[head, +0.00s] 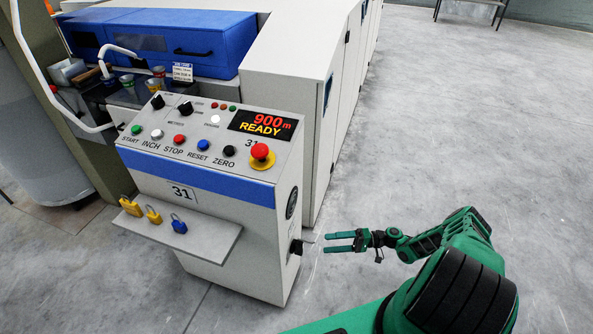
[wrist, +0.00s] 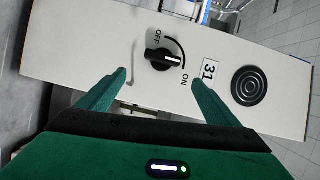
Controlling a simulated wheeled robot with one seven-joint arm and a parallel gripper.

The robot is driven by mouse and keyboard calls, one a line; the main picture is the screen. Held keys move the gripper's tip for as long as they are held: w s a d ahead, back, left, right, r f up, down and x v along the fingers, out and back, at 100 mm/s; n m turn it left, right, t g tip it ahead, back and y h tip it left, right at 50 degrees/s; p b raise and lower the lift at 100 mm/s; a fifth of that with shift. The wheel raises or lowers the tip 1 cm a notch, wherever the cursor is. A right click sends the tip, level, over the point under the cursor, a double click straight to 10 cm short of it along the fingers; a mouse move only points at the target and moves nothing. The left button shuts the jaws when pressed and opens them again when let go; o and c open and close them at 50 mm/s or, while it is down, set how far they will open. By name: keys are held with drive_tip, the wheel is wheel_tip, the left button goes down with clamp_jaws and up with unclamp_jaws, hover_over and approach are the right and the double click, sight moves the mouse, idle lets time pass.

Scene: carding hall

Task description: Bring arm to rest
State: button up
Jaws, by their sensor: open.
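My green arm reaches in from the lower right in the head view. My gripper (head: 328,242) is open and empty, its two fingers apart, a short way off the right side of the control console (head: 225,180). In the wrist view my gripper (wrist: 158,82) has its fingers on either side of a black rotary switch (wrist: 164,60) marked OFF and ON on the console's side panel. The switch's white pointer line points toward ON. Whether the fingertips touch the panel cannot be told. The switch also shows at the console's side in the head view (head: 296,247).
The console top carries several buttons, a red emergency stop (head: 260,152) and a display (head: 264,123) reading 900m READY. Several padlocks (head: 154,214) lie on its front shelf (head: 205,235). A tall white cabinet (head: 300,75) stands behind. The grey floor (head: 460,120) at the right is clear.

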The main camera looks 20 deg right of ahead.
drive_tip(key=s+d+r+g+h, duration=0.1)
drive_tip(key=d+r+g+h, duration=0.2)
drive_tip(key=r, duration=1)
drive_tip(key=s+d+r+g+h, duration=0.15)
drive_tip(key=d+r+h, duration=0.3)
drive_tip(key=r, duration=0.75)
drive_tip(key=s+d+r+g+h, duration=0.1)
drive_tip(key=d+r+g+h, duration=0.2)
drive_tip(key=r, duration=1)
drive_tip(key=s+a+r+m+t+h, duration=0.15)
drive_tip(key=s+r+h, duration=0.35)
drive_tip(key=s+r, duration=0.85)
drive_tip(key=s+a+r+m+t, duration=0.1)
drive_tip(key=s+r, duration=0.1)
drive_tip(key=s, duration=0.4)
drive_tip(key=s+a+r+m+h, duration=0.1)
drive_tip(key=s+a+r+m, duration=0.1)
drive_tip(key=s, duration=0.5)
drive_tip(key=shift+r+t, duration=0.4)
drive_tip(key=shift+r, duration=0.4)
drive_tip(key=shift+s, duration=0.1)
